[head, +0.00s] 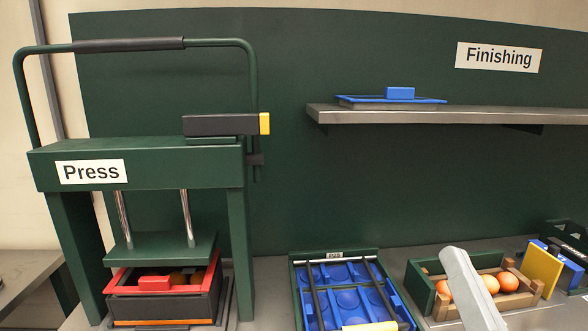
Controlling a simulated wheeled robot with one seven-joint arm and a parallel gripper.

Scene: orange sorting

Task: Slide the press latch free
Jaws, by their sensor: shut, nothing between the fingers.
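The green press (135,160), labelled "Press", stands at the left. A dark block with a yellow end (226,125) lies across the right of its top beam and looks like the latch; its yellow end points right, by the right leg of the handle. The bent green handle (130,45) with a black grip stands raised over the press. The press plate (160,249) hangs on two steel rods above a red tray (150,284) in a dark box. My gripper does not show; a pale grey part, probably of my arm, rises at the lower right.
A blue sectioned tray (345,295) in a green frame stands at the bottom centre. A crate (425,290) with several oranges is to its right, partly behind the grey part. A shelf (440,115) holds a blue tray (370,99) under the "Finishing" sign.

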